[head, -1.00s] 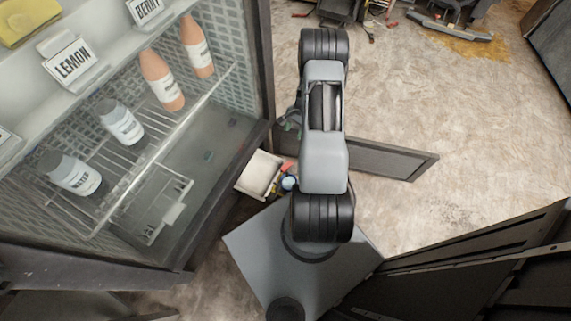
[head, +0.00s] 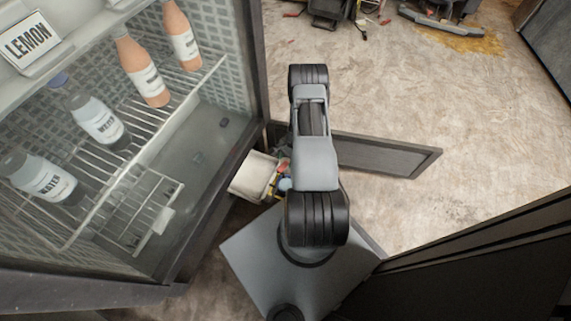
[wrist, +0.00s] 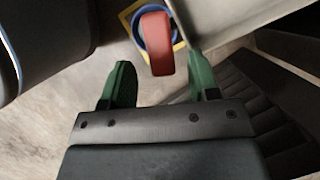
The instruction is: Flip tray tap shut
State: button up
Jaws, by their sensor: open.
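The tap shows in the wrist view as a red handle (wrist: 157,48) over a blue ring (wrist: 139,32) on a yellow plate (wrist: 126,17). A pale tray (wrist: 225,18) is to its right. In the head view the pale tray (head: 252,177) sits low beside the freezer cabinet, with the tap's blue part (head: 284,184) at its right, partly hidden by my arm. My gripper (wrist: 160,82) is open, its two green fingers apart and empty. The lower end of the red handle lies between and just ahead of the fingertips in the picture. I cannot tell whether they touch.
The glass-fronted cabinet (head: 180,270) with bottles on wire racks stands at left. A dark flat panel (head: 385,157) lies behind my arm. Dark panels (head: 470,265) close in at right. Open floor (head: 420,95) lies at the upper right.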

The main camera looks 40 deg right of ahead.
jog(key=shift+x, duration=0.95)
